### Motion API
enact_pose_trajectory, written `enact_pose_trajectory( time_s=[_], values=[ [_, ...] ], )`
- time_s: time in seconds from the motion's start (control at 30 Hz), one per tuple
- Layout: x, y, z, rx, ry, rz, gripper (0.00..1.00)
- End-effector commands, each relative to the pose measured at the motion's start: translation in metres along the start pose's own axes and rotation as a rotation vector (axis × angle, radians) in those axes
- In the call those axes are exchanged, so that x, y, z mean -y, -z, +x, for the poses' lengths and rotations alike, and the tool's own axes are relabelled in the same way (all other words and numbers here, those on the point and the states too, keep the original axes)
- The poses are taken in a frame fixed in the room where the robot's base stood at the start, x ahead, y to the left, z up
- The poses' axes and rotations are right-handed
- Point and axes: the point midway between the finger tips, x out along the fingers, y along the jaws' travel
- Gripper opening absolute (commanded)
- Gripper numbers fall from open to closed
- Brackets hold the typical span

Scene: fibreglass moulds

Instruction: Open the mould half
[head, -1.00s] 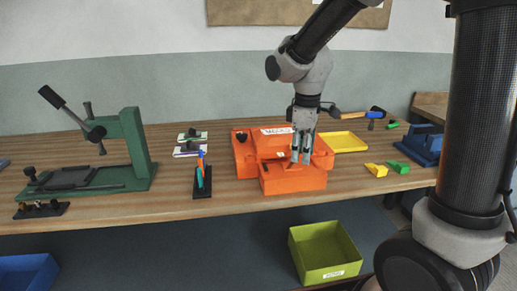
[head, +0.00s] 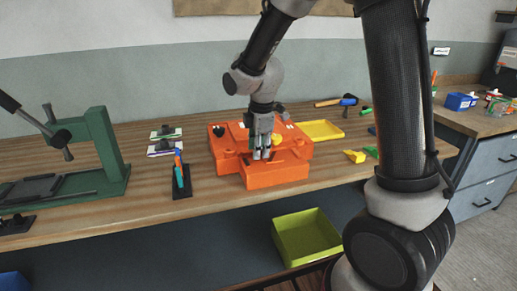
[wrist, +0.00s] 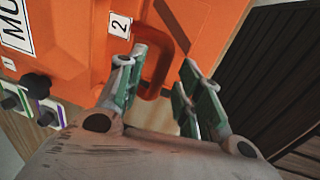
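The orange mould (head: 290,146) sits on the wooden bench in the head view, with an orange block projecting at its front. In the wrist view its orange face (wrist: 75,50) fills the upper left, with a white label marked "2" and a partly cut-off lettered label. An orange loop handle (wrist: 150,90) stands out from that face. My gripper (wrist: 163,58) is open, with its green-padded fingers apart on either side of part of the handle; I cannot tell whether they touch it. In the head view my gripper (head: 262,153) is over the front of the mould and hides part of it.
A yellow tray (head: 322,131) lies right of the mould. A black stand with coloured tools (head: 180,178) is to its left, and a green press (head: 105,150) stands further left. A lime-green bin (head: 306,237) is below the bench's front edge.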

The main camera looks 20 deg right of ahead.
Motion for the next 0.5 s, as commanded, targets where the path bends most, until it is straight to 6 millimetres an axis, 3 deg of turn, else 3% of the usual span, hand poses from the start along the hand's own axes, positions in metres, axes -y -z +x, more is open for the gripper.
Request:
enact_pose_trajectory(
  time_s=[0.33,0.5],
  values=[
    [-0.0001,0.0,0.0068,0.0,-0.001,0.0,0.35],
    [-0.0001,0.0,0.0067,0.0,-0.001,0.0,0.06]
  ],
)
